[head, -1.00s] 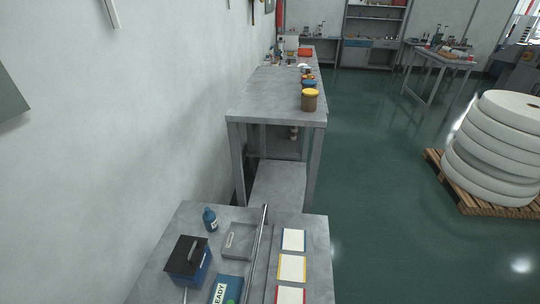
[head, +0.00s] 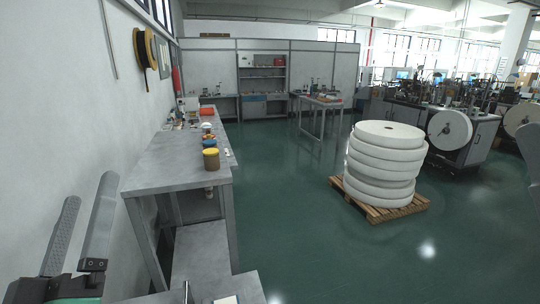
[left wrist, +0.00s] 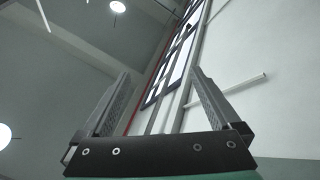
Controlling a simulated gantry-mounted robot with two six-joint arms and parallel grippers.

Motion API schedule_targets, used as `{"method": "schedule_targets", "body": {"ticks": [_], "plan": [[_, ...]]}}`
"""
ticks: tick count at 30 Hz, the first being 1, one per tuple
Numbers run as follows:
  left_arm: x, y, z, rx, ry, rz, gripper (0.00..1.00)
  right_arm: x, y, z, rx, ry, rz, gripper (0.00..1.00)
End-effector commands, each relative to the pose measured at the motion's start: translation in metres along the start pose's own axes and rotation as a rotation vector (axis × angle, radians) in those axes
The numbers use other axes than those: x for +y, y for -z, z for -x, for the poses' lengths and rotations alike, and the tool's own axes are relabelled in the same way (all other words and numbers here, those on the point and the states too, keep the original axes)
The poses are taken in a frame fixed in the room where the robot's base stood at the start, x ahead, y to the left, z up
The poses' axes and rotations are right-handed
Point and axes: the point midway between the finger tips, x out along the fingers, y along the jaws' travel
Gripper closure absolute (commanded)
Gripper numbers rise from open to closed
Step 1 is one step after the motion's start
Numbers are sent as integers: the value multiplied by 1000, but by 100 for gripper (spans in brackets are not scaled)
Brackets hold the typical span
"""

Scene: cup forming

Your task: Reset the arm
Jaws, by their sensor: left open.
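My left gripper (head: 80,235) is at the lower left of the head view, raised beside the white wall, its fingers pointing up. Its two grey fingers stand apart with nothing between them. In the left wrist view the same gripper (left wrist: 160,105) is open and empty, facing the ceiling, windows and upper wall.
A long grey workbench (head: 170,163) runs along the left wall, with a brown jar with a yellow lid (head: 211,160) near its right edge. A near table (head: 235,285) shows at the bottom. White rolls (head: 384,170) stand on a wooden pallet (head: 405,212). Green floor lies open between.

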Motion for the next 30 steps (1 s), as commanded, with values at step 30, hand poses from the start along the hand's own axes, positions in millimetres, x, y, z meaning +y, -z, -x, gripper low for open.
{"method": "schedule_targets", "body": {"ticks": [30], "plan": [[237,268,-114,179,-348,-382,3,1,176,-190,0,0,0,39]]}}
